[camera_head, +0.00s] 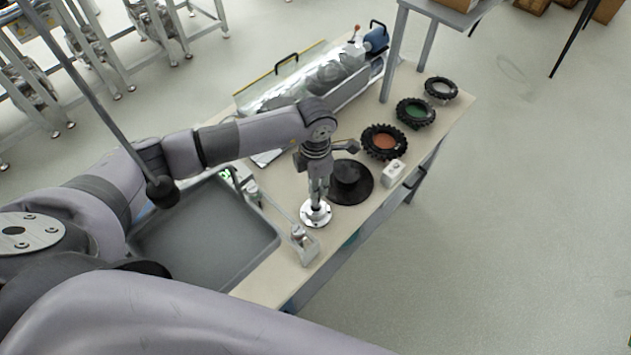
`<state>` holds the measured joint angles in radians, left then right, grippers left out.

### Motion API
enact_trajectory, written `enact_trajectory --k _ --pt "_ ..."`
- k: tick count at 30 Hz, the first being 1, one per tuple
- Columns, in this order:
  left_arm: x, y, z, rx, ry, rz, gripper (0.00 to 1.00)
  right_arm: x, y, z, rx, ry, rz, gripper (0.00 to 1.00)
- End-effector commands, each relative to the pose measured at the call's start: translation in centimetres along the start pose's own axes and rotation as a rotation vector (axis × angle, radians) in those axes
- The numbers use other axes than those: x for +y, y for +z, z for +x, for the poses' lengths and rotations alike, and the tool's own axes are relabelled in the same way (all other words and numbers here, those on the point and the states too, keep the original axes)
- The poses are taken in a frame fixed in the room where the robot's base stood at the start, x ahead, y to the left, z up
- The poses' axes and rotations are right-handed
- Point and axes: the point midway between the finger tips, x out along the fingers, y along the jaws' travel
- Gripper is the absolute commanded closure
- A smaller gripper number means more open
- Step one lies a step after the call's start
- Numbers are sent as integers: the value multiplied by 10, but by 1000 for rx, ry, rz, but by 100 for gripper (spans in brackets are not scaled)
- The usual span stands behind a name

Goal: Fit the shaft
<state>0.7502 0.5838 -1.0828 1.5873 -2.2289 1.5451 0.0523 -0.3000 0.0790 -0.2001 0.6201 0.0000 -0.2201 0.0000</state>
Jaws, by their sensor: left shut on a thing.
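My left gripper (318,180) points down over the bench and is shut on a shiny metal shaft (317,203). A round pale metal flange (316,215) with holes shows at the shaft's lower end. I cannot tell whether it is part of the shaft or a separate piece on the bench. A black round base (352,184) with a raised hub lies just right of the gripper. The gripper's fingers hide the upper part of the shaft. My right gripper is not in view.
The bench (262,283) carries a grey tray (205,240), a small metal fixture (303,245), a white block (393,173) and tyre-like rings with orange (384,141), green (416,113) and grey (441,90) centres. A clear-walled machine (318,82) stands behind. Floor right of the bench is free.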

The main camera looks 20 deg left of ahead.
Motion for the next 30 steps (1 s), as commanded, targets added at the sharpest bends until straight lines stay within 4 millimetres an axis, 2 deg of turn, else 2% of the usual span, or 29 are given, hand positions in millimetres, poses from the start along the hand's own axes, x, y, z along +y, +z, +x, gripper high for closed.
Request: enact_trajectory --k 30 --pt "1 1 0 -2 1 -1 100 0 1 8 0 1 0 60"
